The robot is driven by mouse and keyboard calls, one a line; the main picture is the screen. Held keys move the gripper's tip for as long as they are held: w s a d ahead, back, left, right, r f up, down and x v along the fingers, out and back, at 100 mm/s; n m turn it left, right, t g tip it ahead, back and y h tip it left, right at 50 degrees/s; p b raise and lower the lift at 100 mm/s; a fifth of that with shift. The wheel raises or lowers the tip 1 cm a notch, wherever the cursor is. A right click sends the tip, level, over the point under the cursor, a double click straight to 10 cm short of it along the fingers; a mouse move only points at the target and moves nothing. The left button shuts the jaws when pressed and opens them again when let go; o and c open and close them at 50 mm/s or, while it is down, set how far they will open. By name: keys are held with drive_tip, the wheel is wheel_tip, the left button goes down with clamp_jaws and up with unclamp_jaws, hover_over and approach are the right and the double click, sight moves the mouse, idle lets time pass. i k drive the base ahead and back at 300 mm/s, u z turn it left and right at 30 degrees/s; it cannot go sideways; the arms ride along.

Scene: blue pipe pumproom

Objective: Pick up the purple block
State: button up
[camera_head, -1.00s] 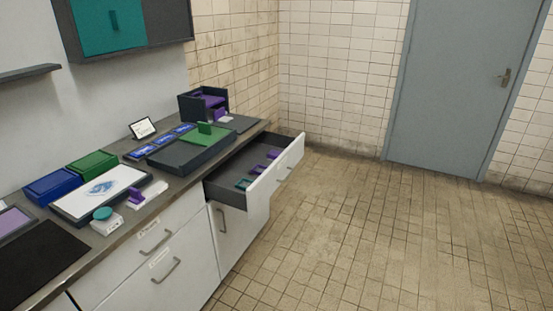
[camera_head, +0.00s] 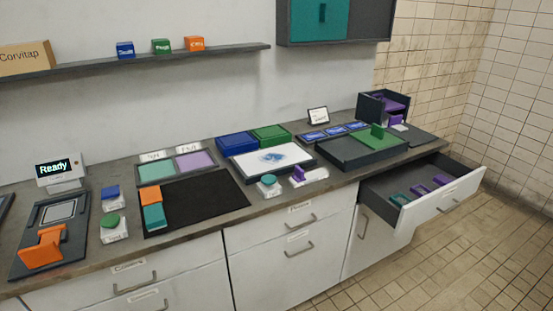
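Several purple things show, and I cannot tell which is the purple block. A small purple piece (camera_head: 298,173) stands on a white base on the counter. Another purple piece (camera_head: 396,120) stands by the dark open box (camera_head: 371,109) at the counter's far right end, and a purple part (camera_head: 390,102) shows inside that box. Two purple handle-like pieces, a nearer one (camera_head: 420,190) and a farther one (camera_head: 440,180), lie in the open drawer (camera_head: 462,199) beside a teal one (camera_head: 399,198). A flat purple panel (camera_head: 195,160) lies at the counter's back. My gripper is not in view.
The open drawer juts out at the right over tiled floor. A black mat (camera_head: 205,198) carries an orange block (camera_head: 150,195) and a teal block (camera_head: 154,217). A dark tray with a green piece (camera_head: 375,138), a shelf (camera_head: 150,60) and a wall cabinet (camera_head: 318,18) also show.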

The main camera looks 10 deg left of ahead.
sight(440, 181)
drive_tip(key=u, duration=1.1)
drive_tip(key=k, duration=0.15)
drive_tip(key=z, duration=3.2)
drive_tip(key=i, duration=1.45)
drive_tip(key=z, duration=0.05)
